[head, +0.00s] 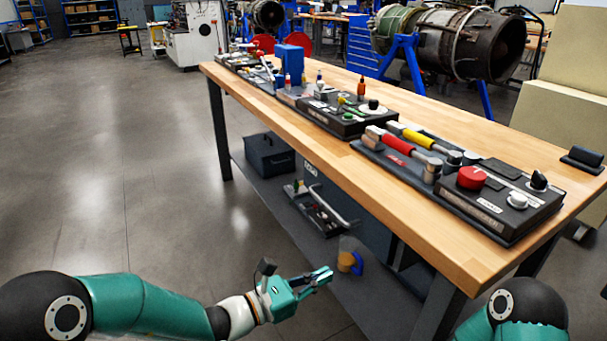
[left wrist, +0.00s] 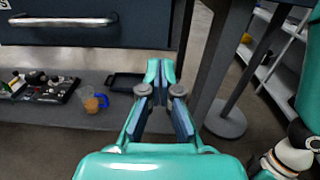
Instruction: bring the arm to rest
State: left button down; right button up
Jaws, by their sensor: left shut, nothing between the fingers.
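My left arm comes in from the left of the head view, low in front of the workbench. Its teal left gripper (head: 322,276) is shut and empty, below the tabletop height and beside the bench's lower shelf. In the left wrist view the left gripper (left wrist: 160,72) shows its two fingers close together with nothing held. My right arm (head: 517,312) shows only as a bent teal and black part at the bottom right of the head view; its gripper is hidden.
The wooden workbench (head: 310,135) carries panels with red and yellow handles. Its lower shelf (head: 340,287) holds a dark box (head: 269,153), a tool tray and an orange and blue item (head: 350,262). A dark bench leg (head: 437,308) stands close by. The floor at left is clear.

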pick_arm(q)
jog(key=s+a+f+m+g+y, duration=0.25)
jog(key=s+f+g, duration=0.25)
jog(key=s+f, duration=0.55)
jog(key=s+a+f+m+g+y, duration=0.2)
jog(key=s+a+f+m+g, duration=0.3)
jog(key=s+f, duration=0.6)
jog(key=s+a+f+m+g+y, duration=0.2)
jog(key=s+a+f+m+y, duration=0.55)
jog(key=a+f+m, duration=0.2)
jog(key=w+f+m+t, duration=0.2)
jog(key=w+m+t, duration=0.1)
jog(key=w+m, duration=0.2)
notch_tip(320, 180, up, 19)
jog(key=p, duration=1.8)
jog(key=shift+w+a+f+t, duration=0.15)
jog(key=shift+w+a+t, duration=0.1)
jog(key=shift+t, duration=0.15)
jog(key=shift+d, duration=0.1)
